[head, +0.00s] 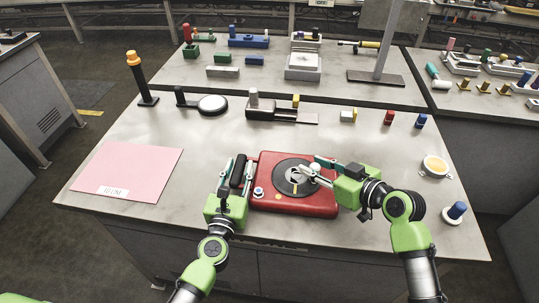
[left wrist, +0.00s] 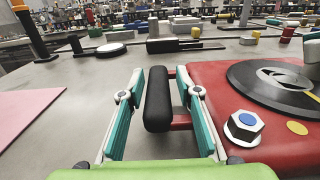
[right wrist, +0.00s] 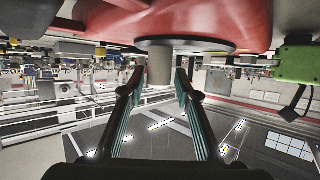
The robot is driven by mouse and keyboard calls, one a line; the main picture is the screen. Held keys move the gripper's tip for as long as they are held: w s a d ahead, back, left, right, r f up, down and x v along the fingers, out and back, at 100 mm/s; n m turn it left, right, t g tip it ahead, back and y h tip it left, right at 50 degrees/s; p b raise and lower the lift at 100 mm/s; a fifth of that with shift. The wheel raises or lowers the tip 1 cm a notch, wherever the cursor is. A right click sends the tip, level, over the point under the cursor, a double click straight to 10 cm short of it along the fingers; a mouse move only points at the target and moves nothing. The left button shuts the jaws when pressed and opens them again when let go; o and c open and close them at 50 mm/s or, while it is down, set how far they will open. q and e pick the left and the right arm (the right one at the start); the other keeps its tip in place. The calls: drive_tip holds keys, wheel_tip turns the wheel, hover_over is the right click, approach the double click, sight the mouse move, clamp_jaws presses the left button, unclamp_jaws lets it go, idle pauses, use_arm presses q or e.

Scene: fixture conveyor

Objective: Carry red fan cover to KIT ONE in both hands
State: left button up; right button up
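The red fan cover (head: 326,204) lies on the grey table near the front edge, with a black fan disc on top. Its black handle (left wrist: 158,98) stands on its left side. My left gripper (head: 238,172) is open, its fingers on both sides of that handle with gaps showing. A grey knob (right wrist: 160,65) stands up from the disc. My right gripper (right wrist: 159,82) is open, its fingertips on either side of the knob with gaps. The pink mat (head: 130,165), with a white label, lies on the table to the left; the label is hard to read.
An orange-topped round piece (head: 435,165) and a blue knob (head: 456,211) are at the right. The table between mat and cover is clear.

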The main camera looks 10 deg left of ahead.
use_arm(q)
drive_tip(key=shift+s+a+r, duration=0.1)
use_arm(e)
drive_tip(key=shift+r, duration=0.1)
use_arm(q)
drive_tip(key=shift+s, duration=0.2)
drive_tip(key=s, duration=1.1)
drive_tip(key=shift+s, duration=0.25)
use_arm(e)
drive_tip(key=shift+d, duration=0.15)
drive_tip(key=v, duration=1.2)
use_arm(q)
drive_tip(key=shift+s, duration=0.1)
use_arm(e)
drive_tip(key=shift+s, duration=0.1)
